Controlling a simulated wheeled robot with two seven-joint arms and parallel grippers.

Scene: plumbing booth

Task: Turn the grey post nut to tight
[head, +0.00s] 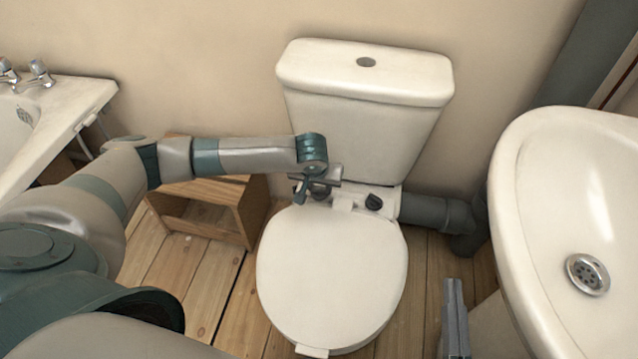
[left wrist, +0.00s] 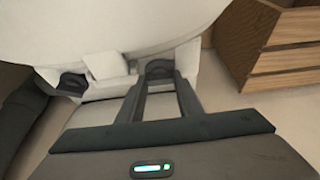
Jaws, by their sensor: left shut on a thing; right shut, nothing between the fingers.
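The grey post nut (left wrist: 158,69) is on the left hinge post at the back of the toilet seat. It shows dark grey between my left fingertips in the left wrist view. My left gripper (head: 313,192) is shut on it, reaching in from the left in front of the cistern; it also shows in the left wrist view (left wrist: 158,78). In the head view the gripper mostly hides this nut. A second dark nut (head: 374,202) sits on the right hinge post, free of the gripper. My right gripper (head: 455,312) is shut and empty, low at right. The nut's tightness cannot be told.
The toilet seat lid (head: 332,270) is down, with the cistern (head: 365,125) behind. A grey waste pipe (head: 430,212) runs right. A basin (head: 530,200) stands at right, a wooden crate (head: 235,215) and bathtub (head: 60,130) at left. Some plank floor is clear.

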